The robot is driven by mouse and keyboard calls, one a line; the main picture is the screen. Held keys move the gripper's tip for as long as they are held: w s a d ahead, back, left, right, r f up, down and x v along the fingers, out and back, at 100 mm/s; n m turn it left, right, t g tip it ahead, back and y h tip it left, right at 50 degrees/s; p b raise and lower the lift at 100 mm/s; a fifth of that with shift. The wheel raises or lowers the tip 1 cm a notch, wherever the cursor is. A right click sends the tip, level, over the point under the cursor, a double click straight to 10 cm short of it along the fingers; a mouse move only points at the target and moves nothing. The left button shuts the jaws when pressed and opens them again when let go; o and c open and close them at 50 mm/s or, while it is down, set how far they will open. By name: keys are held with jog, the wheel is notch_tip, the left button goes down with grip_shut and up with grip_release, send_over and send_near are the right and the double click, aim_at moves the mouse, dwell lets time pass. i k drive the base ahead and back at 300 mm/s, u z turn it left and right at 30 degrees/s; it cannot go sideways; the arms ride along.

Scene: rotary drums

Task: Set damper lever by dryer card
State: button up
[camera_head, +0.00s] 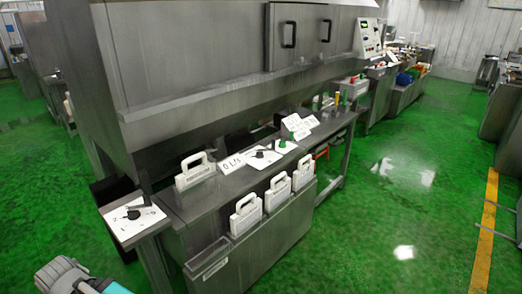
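A white plate (122,226) with dial marks and a dark lever (134,213) sits on a small side shelf at the left end of the steel machine. Its marks are too small to read surely. A second white plate (258,160) with a black knob lies on the bench. I cannot tell for sure which one is the damper. Several small white cards (301,126) stand farther along the bench; their print is unreadable, and I cannot tell which is the dryer card. A grey and teal part of my arm shows at the bottom left. My gripper is out of view.
A white sign reading "0 L/s" (231,163) stands on the bench beside a handled white container (195,171). More such containers (246,215) sit along the bench front. A green knob (282,143) is farther back. The green floor (390,225) at right is open.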

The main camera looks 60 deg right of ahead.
aim_at(259, 152)
jog(key=z, duration=1.7)
jog(key=k, duration=0.55)
jog(key=z, duration=0.45)
jog(key=i, duration=0.5)
jog(key=u, duration=0.05)
